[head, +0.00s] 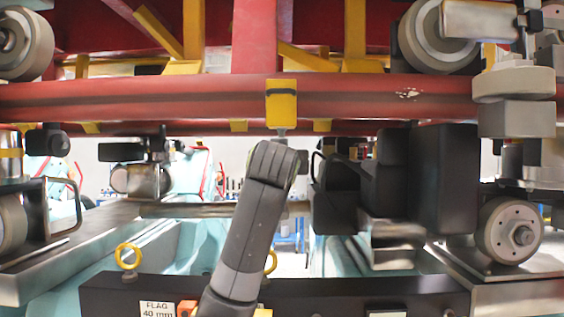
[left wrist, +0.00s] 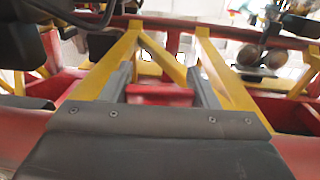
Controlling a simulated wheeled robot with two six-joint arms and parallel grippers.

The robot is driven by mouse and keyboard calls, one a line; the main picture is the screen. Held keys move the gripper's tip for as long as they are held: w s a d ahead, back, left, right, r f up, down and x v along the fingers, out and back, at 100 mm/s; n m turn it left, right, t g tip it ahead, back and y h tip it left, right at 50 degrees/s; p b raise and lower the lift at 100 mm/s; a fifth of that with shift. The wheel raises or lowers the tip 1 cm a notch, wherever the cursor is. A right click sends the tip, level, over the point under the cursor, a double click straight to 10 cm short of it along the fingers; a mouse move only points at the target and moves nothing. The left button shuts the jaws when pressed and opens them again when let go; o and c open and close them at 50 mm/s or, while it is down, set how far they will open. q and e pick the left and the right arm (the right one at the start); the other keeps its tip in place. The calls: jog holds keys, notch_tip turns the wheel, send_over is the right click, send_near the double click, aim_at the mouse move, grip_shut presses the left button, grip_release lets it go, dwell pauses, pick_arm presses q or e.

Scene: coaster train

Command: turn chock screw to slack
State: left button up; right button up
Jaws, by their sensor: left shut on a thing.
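In the left wrist view my left gripper (left wrist: 159,76) has its two grey fingers apart, with a blurred red piece (left wrist: 160,94) between them. The gripper is shut on this piece; I cannot tell for certain whether it is the chock screw's handle. In the head view a dark grey arm (head: 248,225) rises from the bottom middle. Its top end is just below a yellow block (head: 281,103) with a dark band on the red tube (head: 150,98). A short metal stem (head: 281,132) shows under that block. The fingers are hidden in the head view. My right gripper is in neither view.
Large grey wheels (head: 512,230) and metal blocks crowd the right side. A black box-like part (head: 445,180) stands close right of the arm. A dark beam (head: 330,296) with yellow rings (head: 128,256) and a "FLAG 40 mm" label crosses the front. Yellow struts (left wrist: 228,75) flank the fingers.

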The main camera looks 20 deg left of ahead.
pick_arm(q)
jog(key=shift+s+d+m+g+h, duration=0.2)
jog(key=shift+d+m+g+h, duration=0.15)
jog(key=shift+m+g+h, duration=2.2)
jog(key=shift+s+d+m+g+h, duration=0.25)
jog(key=shift+m+g+h, duration=1.15)
jog(key=shift+m+h, duration=2.35)
jog(key=shift+s+d+m+g+h, duration=0.15)
jog(key=shift+d+m+g+h, duration=0.25)
jog(key=shift+m+g+h, duration=2.75)
jog(key=shift+n+t+h, duration=0.6)
jog(key=shift+n+h, duration=0.05)
jog(key=shift+h, duration=0.6)
jog(key=o, duration=1)
jog(key=shift+d, duration=0.1)
